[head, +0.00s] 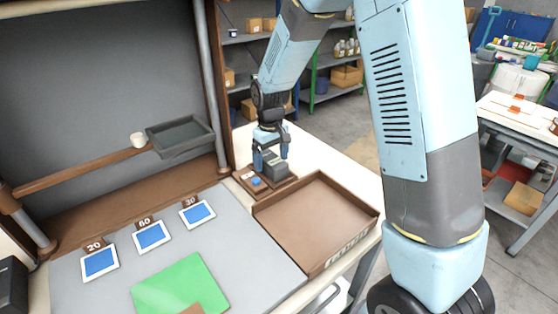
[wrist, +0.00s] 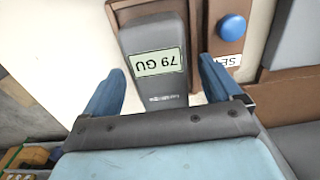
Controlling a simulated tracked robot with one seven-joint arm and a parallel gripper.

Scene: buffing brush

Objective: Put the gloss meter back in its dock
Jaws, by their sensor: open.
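The gloss meter (wrist: 155,42) is a dark grey block with a pale green display reading "79 GU", upside down in the wrist view. In the head view the meter (head: 276,170) is on the brown wooden dock (head: 292,184), beside a blue button (head: 255,181). The dock (wrist: 125,14) also shows around the meter's far end in the wrist view, with the blue button (wrist: 232,27) to the right. My gripper (head: 271,156) is open, its blue fingers on either side of the meter with gaps visible in the wrist view (wrist: 160,85). How fully the meter is seated is unclear.
A brown open tray (head: 318,222) stands just in front of the dock. A grey mat (head: 80,285) carries three blue-faced cards marked 20, 60 and 30 and a green sheet (head: 180,287). A dark small tray (head: 180,135) is mounted on the left. Pale bench surface lies behind the dock.

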